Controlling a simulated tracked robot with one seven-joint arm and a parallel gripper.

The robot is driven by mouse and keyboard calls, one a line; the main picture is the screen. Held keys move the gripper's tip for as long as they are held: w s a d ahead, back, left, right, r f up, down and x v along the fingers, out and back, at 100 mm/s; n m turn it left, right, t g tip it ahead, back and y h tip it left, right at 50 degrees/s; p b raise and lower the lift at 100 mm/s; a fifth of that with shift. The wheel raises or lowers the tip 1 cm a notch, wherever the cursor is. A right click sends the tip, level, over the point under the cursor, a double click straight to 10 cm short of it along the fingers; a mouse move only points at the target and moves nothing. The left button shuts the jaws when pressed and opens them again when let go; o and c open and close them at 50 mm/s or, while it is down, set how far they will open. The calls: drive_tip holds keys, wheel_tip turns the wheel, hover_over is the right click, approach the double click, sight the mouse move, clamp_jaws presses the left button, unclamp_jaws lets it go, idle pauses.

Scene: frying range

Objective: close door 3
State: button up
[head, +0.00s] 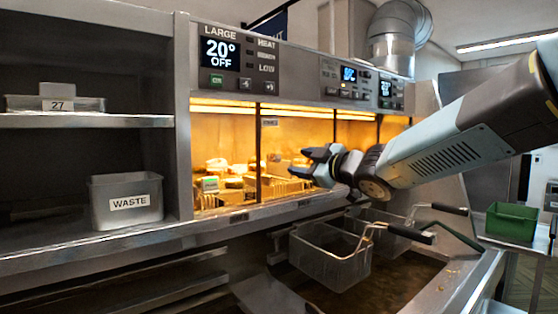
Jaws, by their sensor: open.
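The lit cabinet (222,135) in the head view has several glowing orange bays behind upright dark dividers, with food low inside. No door marked 3 can be made out, and I cannot tell whether any bay's door is open or shut. My gripper (301,163) is open and empty in front of the bays right of the first divider (258,155). Its fingers point left, and contact with the cabinet cannot be told. My gripper and arm hide part of the bays on the right.
Wire fry baskets (330,262) with dark handles hang over the fryer (395,275) below my gripper. A WASTE bin (126,202) and a tray labelled 27 (55,104) stand on the left shelves. A green tray (511,221) is at the right.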

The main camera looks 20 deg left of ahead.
sight(278, 159)
drive_tip(key=x, duration=1)
drive_tip(key=shift+w, duration=0.1)
drive_tip(key=shift+c, duration=0.4)
clamp_jaws()
